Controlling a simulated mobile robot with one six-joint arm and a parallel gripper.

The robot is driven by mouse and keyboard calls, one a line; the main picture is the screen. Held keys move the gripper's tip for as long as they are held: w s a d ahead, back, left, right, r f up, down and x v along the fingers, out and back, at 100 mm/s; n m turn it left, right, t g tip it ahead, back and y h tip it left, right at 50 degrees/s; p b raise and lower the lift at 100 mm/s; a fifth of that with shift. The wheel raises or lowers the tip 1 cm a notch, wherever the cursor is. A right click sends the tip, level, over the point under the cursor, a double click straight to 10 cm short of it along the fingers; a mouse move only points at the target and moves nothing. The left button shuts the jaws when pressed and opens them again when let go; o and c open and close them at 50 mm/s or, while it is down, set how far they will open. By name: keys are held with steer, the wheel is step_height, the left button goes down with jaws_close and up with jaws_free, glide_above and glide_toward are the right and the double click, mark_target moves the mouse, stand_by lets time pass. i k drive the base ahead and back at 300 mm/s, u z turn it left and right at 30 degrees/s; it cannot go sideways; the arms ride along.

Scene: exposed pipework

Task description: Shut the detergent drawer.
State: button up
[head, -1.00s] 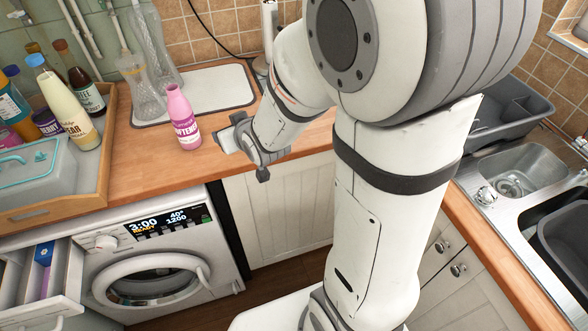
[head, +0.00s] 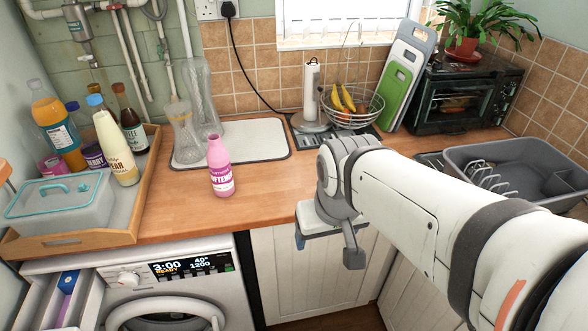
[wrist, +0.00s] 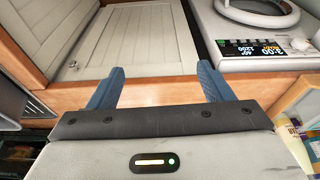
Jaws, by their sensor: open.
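The detergent drawer (head: 72,300) is pulled out at the left end of the washing machine (head: 170,285) in the head view. Its open top shows compartments, with a blue insert (head: 68,282) inside; its front is cut off by the frame. My gripper (head: 312,238) is to the right of the machine, by the worktop's front edge and before a white cupboard door. In the wrist view my gripper (wrist: 160,78) has its two blue fingers wide apart with nothing between them. The machine's display (wrist: 262,48) shows at upper right there; the drawer cannot be made out.
A pink softener bottle (head: 220,167) stands on the wooden worktop (head: 180,210), left of my gripper. A wooden tray (head: 90,238) with bottles and a lidded box sits above the drawer. A grey dish rack (head: 515,165) is at right. The space before the machine looks clear.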

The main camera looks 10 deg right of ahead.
mark_target(83, 289)
steer(key=u, duration=2.1)
